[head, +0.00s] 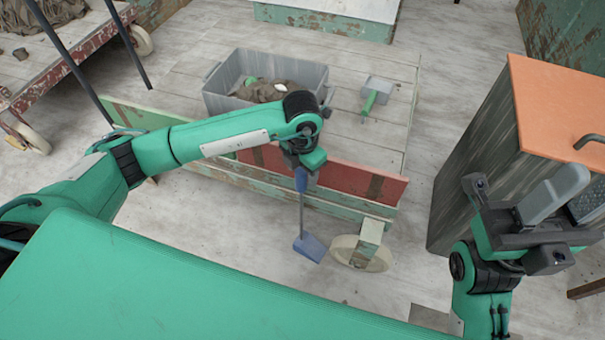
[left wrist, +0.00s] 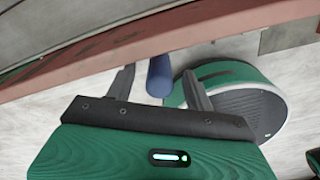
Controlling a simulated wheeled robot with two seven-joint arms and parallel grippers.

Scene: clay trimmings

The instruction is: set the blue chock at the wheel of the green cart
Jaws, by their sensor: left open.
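The blue chock (head: 310,247) is a wedge on the floor, just left of the cream wheel (head: 345,251) of the green cart (head: 230,176); a small gap seems to show between them. A thin upright rod with a blue grip rises from the chock. My left gripper (head: 302,174) is over the top of this rod. In the left wrist view, my left gripper (left wrist: 160,85) is open, with the blue grip (left wrist: 159,76) between its fingers, apart from both. My right gripper (head: 515,205) is at the right, away from the cart; its jaw opening is unclear.
The cart's deck holds a grey bin (head: 222,103) of clay and a green-handled scoop (head: 375,92). The cart's red board (head: 350,182) is close to my left gripper. An orange-topped cabinet (head: 550,100) stands right. A rusty cart (head: 45,65) is at upper left.

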